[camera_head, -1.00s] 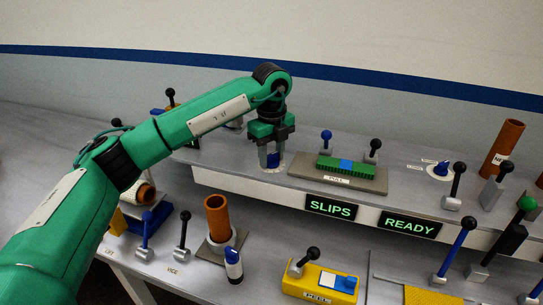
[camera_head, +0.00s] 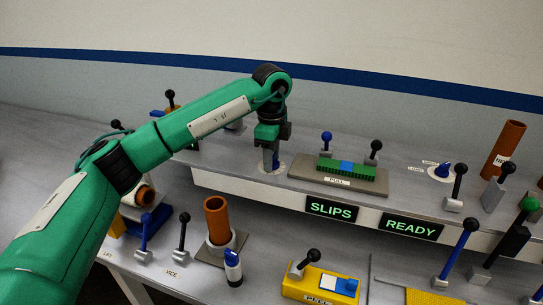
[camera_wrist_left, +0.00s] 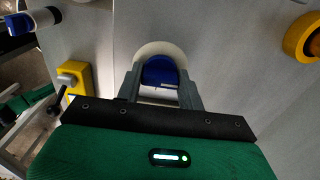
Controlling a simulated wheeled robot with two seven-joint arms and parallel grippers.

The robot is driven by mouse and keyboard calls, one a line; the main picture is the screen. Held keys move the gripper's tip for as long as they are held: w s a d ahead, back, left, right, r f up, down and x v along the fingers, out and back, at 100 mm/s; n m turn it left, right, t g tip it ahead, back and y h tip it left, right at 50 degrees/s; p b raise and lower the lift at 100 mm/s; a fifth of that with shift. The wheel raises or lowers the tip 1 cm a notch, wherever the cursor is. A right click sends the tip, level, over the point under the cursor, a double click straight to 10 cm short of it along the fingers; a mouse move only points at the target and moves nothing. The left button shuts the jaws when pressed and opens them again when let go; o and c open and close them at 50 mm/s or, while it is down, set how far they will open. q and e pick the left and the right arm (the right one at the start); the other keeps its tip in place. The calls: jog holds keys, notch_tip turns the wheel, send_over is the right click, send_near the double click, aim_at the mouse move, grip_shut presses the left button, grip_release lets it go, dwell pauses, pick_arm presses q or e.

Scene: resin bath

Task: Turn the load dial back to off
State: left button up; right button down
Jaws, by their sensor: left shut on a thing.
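My left gripper (camera_head: 270,163) points down over the upper shelf, with its fingers on a blue dial knob (camera_head: 276,159). In the left wrist view the blue knob (camera_wrist_left: 160,70) sits between the two fingers on a pale round plate (camera_wrist_left: 158,48). My left gripper (camera_wrist_left: 162,80) is shut on it. The fingers hide part of the knob, and I cannot read its scale or name. A second blue dial (camera_head: 443,170) with small labels stands farther right on the shelf, clear of the gripper. My right gripper is not in view.
Right of the gripper is a green and blue block on a plate marked PULL (camera_head: 338,183), with levers behind it. Signs read SLIPS (camera_head: 331,208) and READY (camera_head: 411,226). Below stand an orange tube (camera_head: 216,218), several levers and a yellow box (camera_head: 319,283).

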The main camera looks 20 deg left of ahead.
pick_arm(q)
jog(key=shift+r, duration=0.1)
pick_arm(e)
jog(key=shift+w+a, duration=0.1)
pick_arm(q)
jog(key=o, duration=1)
jog(key=shift+r, duration=0.3)
notch_tip(320, 180, up, 5)
jog(key=shift+r+b, duration=0.1)
jog(key=shift+b, duration=0.35)
notch_tip(320, 180, up, 8)
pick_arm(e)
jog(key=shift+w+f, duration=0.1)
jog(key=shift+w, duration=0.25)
